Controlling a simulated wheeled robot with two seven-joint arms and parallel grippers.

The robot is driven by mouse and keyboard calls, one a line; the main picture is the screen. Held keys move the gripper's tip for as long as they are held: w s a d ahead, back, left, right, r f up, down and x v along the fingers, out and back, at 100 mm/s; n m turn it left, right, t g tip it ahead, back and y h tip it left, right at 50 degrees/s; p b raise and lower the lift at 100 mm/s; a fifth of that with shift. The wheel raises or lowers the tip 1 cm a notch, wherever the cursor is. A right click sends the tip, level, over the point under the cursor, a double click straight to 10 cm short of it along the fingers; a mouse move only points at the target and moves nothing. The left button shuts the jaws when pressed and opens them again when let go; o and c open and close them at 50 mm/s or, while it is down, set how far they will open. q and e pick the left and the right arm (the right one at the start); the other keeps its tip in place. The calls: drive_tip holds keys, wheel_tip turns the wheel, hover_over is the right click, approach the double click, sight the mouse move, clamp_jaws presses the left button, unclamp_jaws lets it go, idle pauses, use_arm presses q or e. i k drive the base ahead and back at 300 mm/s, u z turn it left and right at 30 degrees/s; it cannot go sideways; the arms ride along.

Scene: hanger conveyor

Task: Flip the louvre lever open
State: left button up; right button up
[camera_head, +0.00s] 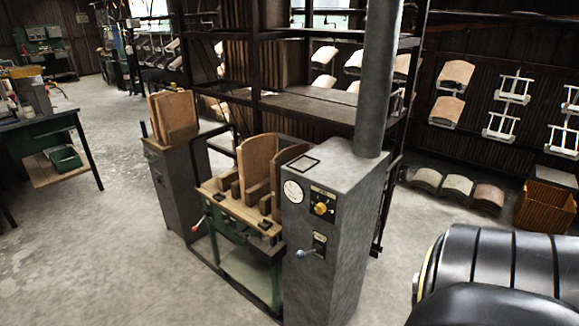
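A grey metal cabinet (338,222) with a tall round pipe stands right of centre. Its front has a white round gauge (293,191), a yellow knob (320,208) and, lower down, a small lever (303,254) on a dark plate. The lever has a pale blue ball end and points to the lower left. I cannot read its label or tell for sure that it is the louvre lever. A second lever with a red ball (197,227) is on the green-framed bench at left. Neither gripper is in view.
A wooden-topped press bench (240,208) with curved wood pieces adjoins the cabinet. Black ribbed parts, probably my own arm, fill the lower right. An orange crate (545,207) stands at right. Concrete floor is clear in front and at left.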

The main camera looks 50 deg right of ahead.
sight(300, 255)
drive_tip(key=k, duration=0.35)
drive_tip(key=z, duration=1.6)
